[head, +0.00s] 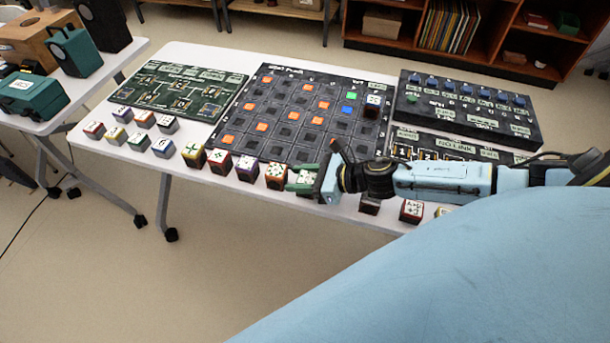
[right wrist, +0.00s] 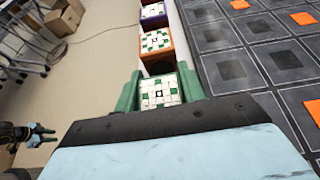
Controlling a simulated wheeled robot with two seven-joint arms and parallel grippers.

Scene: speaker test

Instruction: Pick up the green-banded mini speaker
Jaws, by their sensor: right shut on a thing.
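My right gripper (head: 306,180) is at the front edge of the white table. Its green fingers are shut on a small cube, the green-banded mini speaker, which shows between them in the right wrist view (right wrist: 160,92). The cube's top is white with a green pattern. Its sides are mostly hidden by the fingers, which are also green. I cannot tell whether it touches the table. My left gripper (right wrist: 42,135) shows small at the left of the right wrist view, away over the floor, and I cannot tell its opening. It is not in the head view.
An orange-banded cube (head: 276,175) stands close left of my right gripper, in a row of several cubes. A dark grid board (head: 262,130) with orange tiles lies just behind. A green circuit board (head: 180,88) and a dark panel (head: 460,108) flank it.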

